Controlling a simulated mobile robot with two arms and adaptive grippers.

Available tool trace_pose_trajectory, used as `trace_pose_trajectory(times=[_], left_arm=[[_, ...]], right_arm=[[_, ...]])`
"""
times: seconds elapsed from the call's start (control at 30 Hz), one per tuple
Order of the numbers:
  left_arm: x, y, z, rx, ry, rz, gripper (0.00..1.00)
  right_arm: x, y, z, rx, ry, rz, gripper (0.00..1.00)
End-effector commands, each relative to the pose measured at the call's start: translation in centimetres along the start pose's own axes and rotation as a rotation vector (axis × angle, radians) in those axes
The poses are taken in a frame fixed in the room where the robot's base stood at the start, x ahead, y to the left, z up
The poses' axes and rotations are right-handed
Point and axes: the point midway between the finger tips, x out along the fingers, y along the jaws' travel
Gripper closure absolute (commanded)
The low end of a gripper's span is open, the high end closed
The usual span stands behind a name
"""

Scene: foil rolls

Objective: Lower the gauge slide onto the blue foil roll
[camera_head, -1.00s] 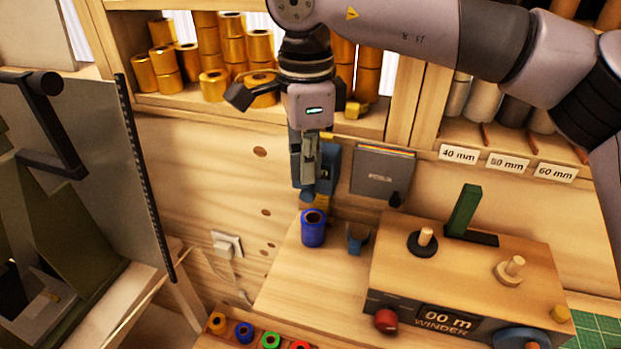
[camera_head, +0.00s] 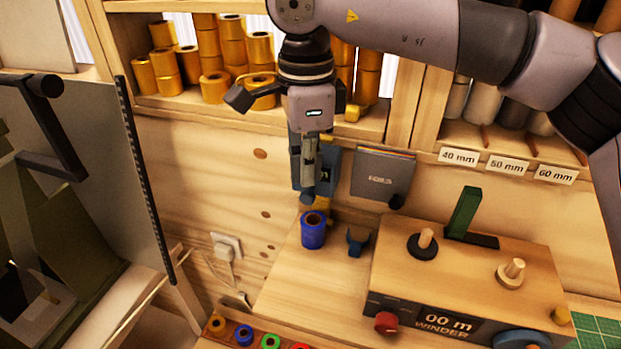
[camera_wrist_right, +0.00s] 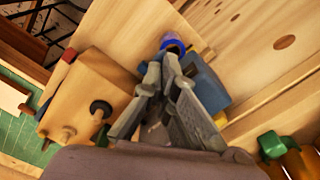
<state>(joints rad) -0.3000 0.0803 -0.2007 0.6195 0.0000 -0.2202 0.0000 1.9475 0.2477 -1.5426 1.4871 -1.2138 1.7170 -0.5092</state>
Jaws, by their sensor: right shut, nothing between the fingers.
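The blue foil roll (camera_head: 313,232) stands upright on the wooden bench, and its top end shows in the right wrist view (camera_wrist_right: 173,43). My right gripper (camera_head: 307,199) points down just above and behind the roll, shut and empty. In the right wrist view the fingertips (camera_wrist_right: 170,56) come together close to the roll; I cannot tell whether they touch it. A blue block (camera_head: 329,166), seemingly the gauge slide, is partly hidden behind the gripper. It also shows beside the fingers in the right wrist view (camera_wrist_right: 208,86). My left gripper is not in view.
A small blue holder (camera_head: 357,241) stands right of the roll. The wooden winder box (camera_head: 465,270) with pegs is farther right. A dark square case (camera_head: 383,174) is at the back wall. Coloured rolls sit in a tray (camera_head: 257,340) at the front. Shelves of gold rolls are behind.

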Motion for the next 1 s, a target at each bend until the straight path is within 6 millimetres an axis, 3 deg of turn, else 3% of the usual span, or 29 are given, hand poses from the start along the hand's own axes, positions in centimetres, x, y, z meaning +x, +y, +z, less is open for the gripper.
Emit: trace_pose_trajectory(times=[1.0], left_arm=[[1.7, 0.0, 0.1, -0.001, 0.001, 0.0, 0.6]], right_arm=[[2.2, 0.0, 0.0, 0.0, 0.0, 0.0, 1.0]])
